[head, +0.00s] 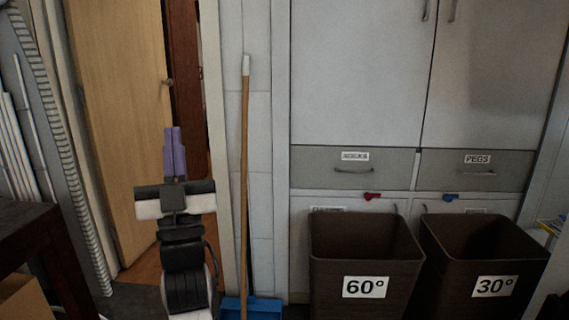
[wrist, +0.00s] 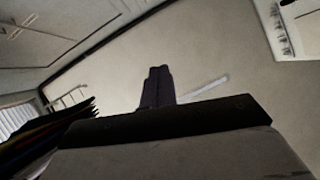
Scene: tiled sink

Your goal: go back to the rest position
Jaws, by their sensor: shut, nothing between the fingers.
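My gripper (head: 175,137) is at the left of the head view, pointing up in front of the open wooden door. Its two purple fingers are together and nothing is held between them. In the wrist view my gripper (wrist: 158,72) shows as dark closed fingers against a pale surface that looks like the ceiling.
A broom (head: 245,160) and blue dustpan (head: 252,307) stand right of my arm. Two brown bins, 60° (head: 365,250) and 30° (head: 482,250), stand before grey cabinets (head: 360,80). A wooden door (head: 118,120) is behind; a dark table (head: 30,225) is at left.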

